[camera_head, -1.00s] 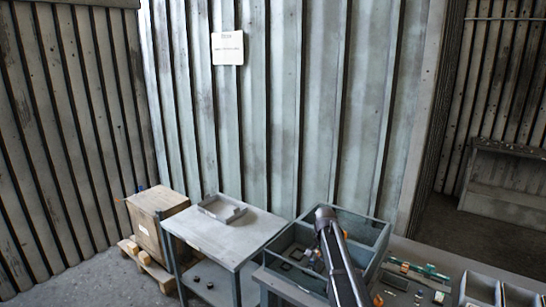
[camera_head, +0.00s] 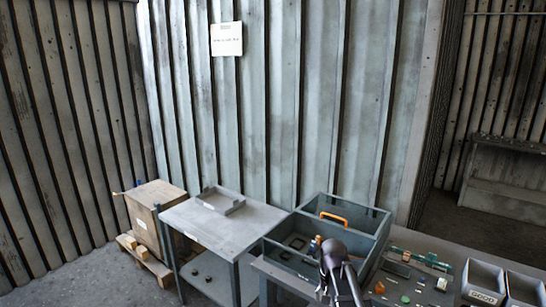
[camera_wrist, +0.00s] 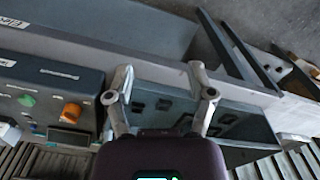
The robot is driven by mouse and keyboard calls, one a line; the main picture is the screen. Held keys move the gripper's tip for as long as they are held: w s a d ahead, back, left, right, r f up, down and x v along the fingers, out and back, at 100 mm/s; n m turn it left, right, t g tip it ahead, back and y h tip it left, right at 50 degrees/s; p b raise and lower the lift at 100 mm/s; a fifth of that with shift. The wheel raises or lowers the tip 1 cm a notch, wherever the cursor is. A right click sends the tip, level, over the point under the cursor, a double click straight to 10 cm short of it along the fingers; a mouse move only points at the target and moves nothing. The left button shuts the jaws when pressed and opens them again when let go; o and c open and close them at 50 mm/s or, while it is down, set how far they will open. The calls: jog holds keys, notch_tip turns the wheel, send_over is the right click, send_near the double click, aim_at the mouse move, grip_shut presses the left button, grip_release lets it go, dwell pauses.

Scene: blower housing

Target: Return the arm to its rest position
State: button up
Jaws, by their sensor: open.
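My gripper shows in the wrist view (camera_wrist: 160,72), its two fingers spread apart with nothing between them. Beyond the fingers lies a grey divided bin (camera_wrist: 235,110) with dark flat pieces inside. In the head view my dark arm (camera_head: 338,262) is at the bottom centre, in front of the bin (camera_head: 378,222), hiding part of its near side. The fingertips cannot be made out clearly there.
An orange handle-shaped piece (camera_head: 333,217) is at the bin's back compartment. The bench right of the bin holds small parts, a green disc (camera_head: 405,299) and labelled grey boxes (camera_head: 484,279). A side table (camera_head: 255,219) with a shallow tray and a wooden crate (camera_head: 158,203) stand left.

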jog(key=s+f+n+b, duration=0.3)
jog(key=s+f, duration=0.1)
jog(key=s, duration=0.8)
dwell(0.5)
